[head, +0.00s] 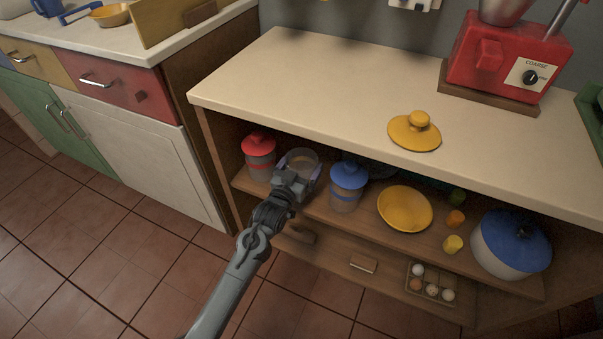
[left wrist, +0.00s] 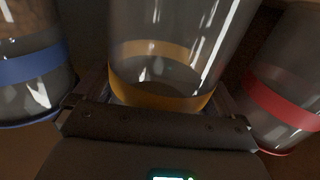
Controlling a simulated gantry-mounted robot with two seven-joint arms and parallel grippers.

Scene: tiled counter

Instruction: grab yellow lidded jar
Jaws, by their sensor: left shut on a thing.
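The clear jar with a yellow band (left wrist: 165,50) has an open top in the head view (head: 299,158). It stands on the shelf under the counter, between a red-lidded jar (head: 259,155) and a blue-lidded jar (head: 348,185). A yellow lid (head: 415,132) with a knob lies apart on the countertop. My left gripper (head: 297,181) reaches into the shelf and is shut on the yellow-banded jar, with a finger at either side of it in the left wrist view. The gripper hides the jar's lower part in the head view. My right gripper is not in view.
The countertop (head: 290,75) overhangs the shelf. Right of the jars are a yellow bowl (head: 405,209), small coloured items and a blue-lidded pot (head: 510,243). Below is an egg tray (head: 431,284). A red grinder (head: 500,55) stands on the counter.

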